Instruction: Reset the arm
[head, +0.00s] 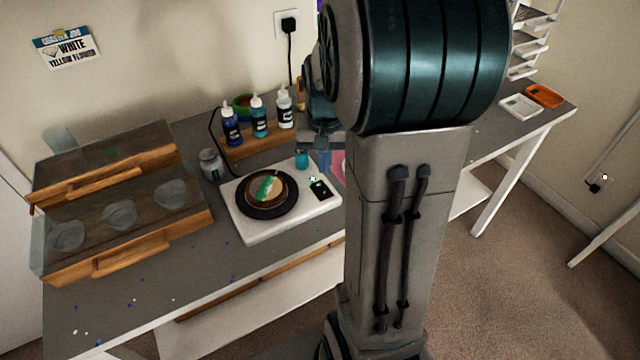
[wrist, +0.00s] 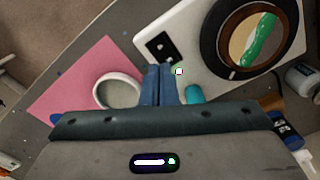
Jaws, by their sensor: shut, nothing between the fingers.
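My gripper (wrist: 159,70) is shut with nothing between its fingers. In the wrist view its fingertips are over the near edge of the white hot plate (wrist: 190,18), beside its dark control panel. In the head view the gripper (head: 321,147) is partly hidden behind my arm, above the bench behind the plate. A small teal cup (wrist: 194,94) is just right of the fingers in the wrist view.
A white round cup (wrist: 118,80) stands on a pink mat (wrist: 66,82) left of the fingers. Several dye bottles (head: 259,118) stand on a wooden rack behind the plate. A wooden case (head: 125,205) with clear discs is at left. White and orange trays (head: 545,95) lie far right.

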